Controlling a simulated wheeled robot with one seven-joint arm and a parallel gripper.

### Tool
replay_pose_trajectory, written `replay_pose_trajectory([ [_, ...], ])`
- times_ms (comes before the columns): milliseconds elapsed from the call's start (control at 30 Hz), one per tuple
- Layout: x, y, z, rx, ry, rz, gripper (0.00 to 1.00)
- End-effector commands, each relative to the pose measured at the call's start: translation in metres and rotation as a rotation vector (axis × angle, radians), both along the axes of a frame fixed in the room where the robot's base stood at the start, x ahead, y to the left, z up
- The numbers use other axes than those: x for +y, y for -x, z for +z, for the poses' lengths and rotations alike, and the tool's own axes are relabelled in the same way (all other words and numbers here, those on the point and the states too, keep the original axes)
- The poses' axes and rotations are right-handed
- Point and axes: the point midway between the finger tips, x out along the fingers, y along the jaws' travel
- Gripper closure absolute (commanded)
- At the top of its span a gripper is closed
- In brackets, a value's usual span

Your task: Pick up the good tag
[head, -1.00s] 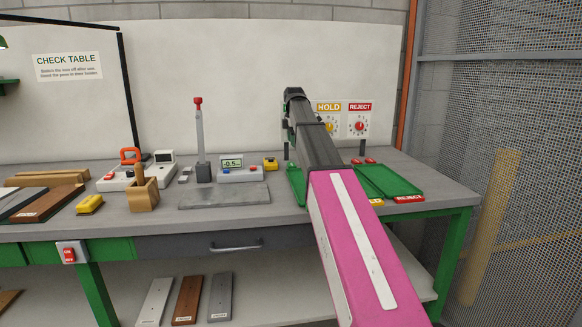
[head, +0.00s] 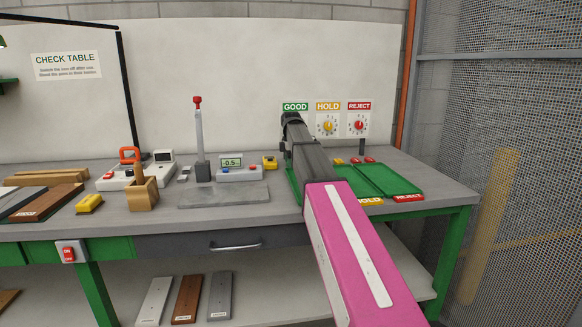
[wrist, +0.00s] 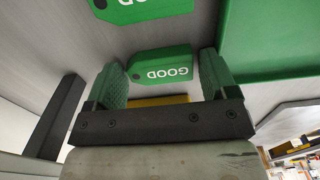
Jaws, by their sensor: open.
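In the wrist view a green tag (wrist: 162,66) printed GOOD, upside down in the picture, shows in the gap between the fingers of my gripper (wrist: 161,72). My gripper is open, one finger on each side of the tag. I cannot tell whether either finger touches it. A second green GOOD tag (wrist: 148,10) lies beyond, cut off by the top edge. In the head view my arm hides the gripper and both tags.
A green tray (wrist: 270,40) fills the right of the wrist view. A dark post (wrist: 58,115) stands at left. In the head view, GOOD (head: 295,106), HOLD (head: 328,106) and REJECT (head: 359,106) signs stand behind the trays. A grey plate (head: 223,196) lies left of my arm.

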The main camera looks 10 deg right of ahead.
Motion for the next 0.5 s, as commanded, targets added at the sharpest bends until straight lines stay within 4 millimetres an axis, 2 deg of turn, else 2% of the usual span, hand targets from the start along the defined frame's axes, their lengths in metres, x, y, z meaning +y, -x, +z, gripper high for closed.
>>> replay_pose_trajectory([
  [67,-0.0001,-0.0001,0.0004,0.000,0.000,0.000,0.21],
  [100,-0.0001,-0.0001,0.0004,0.000,0.000,0.000,0.28],
  [200,-0.0001,-0.0002,0.0005,0.000,0.000,0.000,0.57],
  [500,-0.0001,-0.0002,0.0011,0.000,0.000,0.000,0.58],
])
